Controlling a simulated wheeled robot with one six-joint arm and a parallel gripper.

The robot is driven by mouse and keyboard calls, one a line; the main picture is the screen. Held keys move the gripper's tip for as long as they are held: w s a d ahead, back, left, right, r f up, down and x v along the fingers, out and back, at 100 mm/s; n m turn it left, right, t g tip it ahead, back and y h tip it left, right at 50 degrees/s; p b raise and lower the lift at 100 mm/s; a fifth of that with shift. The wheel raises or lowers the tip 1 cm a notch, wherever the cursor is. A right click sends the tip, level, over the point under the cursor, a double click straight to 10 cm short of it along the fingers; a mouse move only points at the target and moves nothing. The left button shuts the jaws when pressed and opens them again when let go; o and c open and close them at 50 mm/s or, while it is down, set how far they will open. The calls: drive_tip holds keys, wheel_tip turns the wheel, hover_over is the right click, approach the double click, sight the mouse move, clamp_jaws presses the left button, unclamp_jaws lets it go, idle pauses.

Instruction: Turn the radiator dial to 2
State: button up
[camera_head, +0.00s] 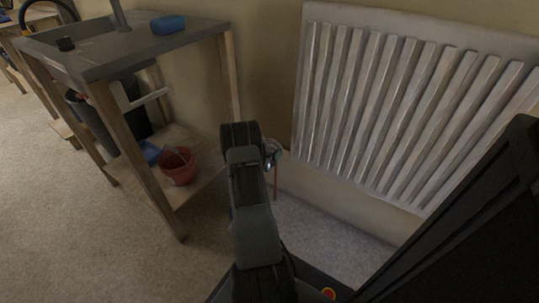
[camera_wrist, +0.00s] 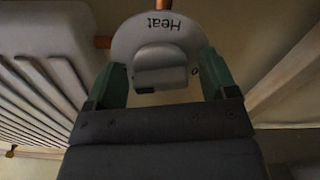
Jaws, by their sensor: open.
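The radiator dial (camera_wrist: 160,60) is a grey round knob with a raised grip bar and the word "Heat", upside down in the wrist view. It sits on a copper pipe. My gripper (camera_wrist: 160,88) is open, with one green finger on each side of the dial's lower part. I cannot tell whether the fingers touch it. In the head view the dial (camera_head: 273,153) shows only partly behind my arm, at the radiator's lower left. The white ribbed radiator (camera_head: 400,110) hangs on the wall. No number 2 is legible.
A wooden sink bench (camera_head: 130,45) stands left of my arm, with a blue sponge (camera_head: 168,24) on top and a red bucket (camera_head: 178,166) on its lower shelf. Carpet floor (camera_head: 75,225) is clear at the front left.

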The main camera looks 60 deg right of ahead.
drive_tip(key=shift+d, duration=0.1)
drive_tip(key=shift+c, duration=0.2)
drive_tip(key=c, duration=0.8)
drive_tip(key=shift+c, duration=0.2)
drive_tip(key=shift+n, duration=0.3)
drive_tip(key=n+p, duration=0.1)
drive_tip(key=n, duration=0.2)
drive_tip(key=shift+r+n, duration=0.1)
drive_tip(key=shift+n, duration=0.2)
drive_tip(key=n+p, duration=0.1)
drive_tip(key=n, duration=0.3)
drive_tip(key=shift+s+n+p, duration=0.1)
drive_tip(key=shift+n+p, duration=0.2)
drive_tip(key=shift+p, duration=0.05)
drive_tip(key=n+p, duration=0.1)
drive_tip(key=n, duration=0.3)
drive_tip(key=shift+n+p, duration=0.65)
drive_tip(key=shift+n, duration=1.85)
